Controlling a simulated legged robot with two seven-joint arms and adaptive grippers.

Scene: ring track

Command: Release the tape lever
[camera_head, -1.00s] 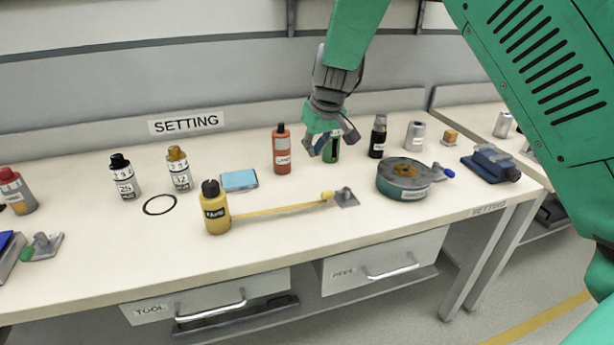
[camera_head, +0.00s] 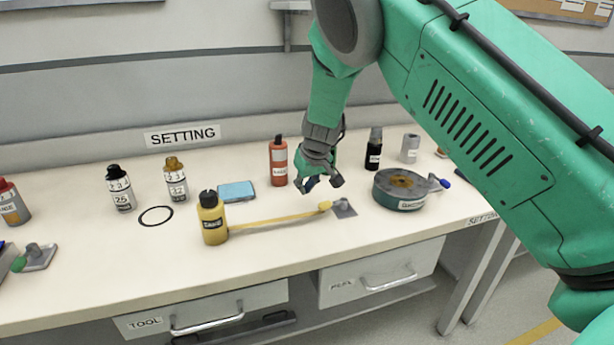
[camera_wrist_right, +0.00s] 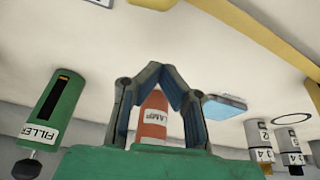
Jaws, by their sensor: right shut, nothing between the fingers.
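A small lever with a yellow knob (camera_head: 325,206) sits on a grey base plate (camera_head: 346,212) on the bench. A yellow tape strip (camera_head: 275,219) runs from the yellow bottle (camera_head: 213,220) to this lever. The strip also crosses the top right of the right wrist view (camera_wrist_right: 262,36). My right gripper (camera_head: 322,184) hangs just above and behind the lever, apart from it. In the right wrist view its fingers (camera_wrist_right: 161,66) meet at the tips, with nothing held. The red LAMP bottle (camera_wrist_right: 154,115) shows beyond the fingers. My left gripper is out of view.
A green FILLER bottle (camera_wrist_right: 48,112) stands behind my right gripper. A blue pad (camera_head: 237,191) lies behind the tape. Clear bench lies in front of the tape.

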